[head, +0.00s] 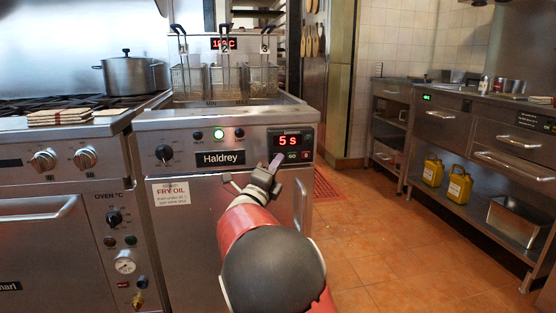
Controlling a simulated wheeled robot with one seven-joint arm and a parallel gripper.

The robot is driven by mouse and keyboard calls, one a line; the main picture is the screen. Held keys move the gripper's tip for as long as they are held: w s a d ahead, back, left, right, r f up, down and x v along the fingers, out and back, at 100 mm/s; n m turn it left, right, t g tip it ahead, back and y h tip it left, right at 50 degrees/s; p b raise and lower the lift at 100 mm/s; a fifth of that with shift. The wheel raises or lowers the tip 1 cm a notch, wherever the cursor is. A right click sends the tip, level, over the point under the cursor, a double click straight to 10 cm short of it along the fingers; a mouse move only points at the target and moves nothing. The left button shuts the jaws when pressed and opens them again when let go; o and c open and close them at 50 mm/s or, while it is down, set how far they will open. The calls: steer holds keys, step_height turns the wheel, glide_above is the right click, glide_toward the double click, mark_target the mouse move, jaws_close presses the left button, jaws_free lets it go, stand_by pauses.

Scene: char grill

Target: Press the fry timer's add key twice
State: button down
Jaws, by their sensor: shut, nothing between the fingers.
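The fry timer (291,144) is a dark panel at the right of the fryer front in the head view. Its red display reads "5 s". I cannot tell whether the tip touches the panel.
The fryer (211,125) carries several baskets (226,80). A stove with a pot (133,75) stands at left. The fryer's door handle (299,207) is beside my arm. A counter (470,110) with yellow jugs (459,186) below stands at right. The tiled floor between is clear.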

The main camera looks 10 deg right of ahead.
steer(key=shift+w+b, duration=0.35)
steer(key=shift+w, duration=0.05)
stand_by(0.4)
steer(key=shift+s+f, duration=0.1)
steer(key=shift+s, duration=0.05)
steer(key=shift+s+b, duration=0.7)
steer(key=shift+b, duration=0.25)
steer(key=s+b, duration=0.4)
steer(key=s, duration=0.1)
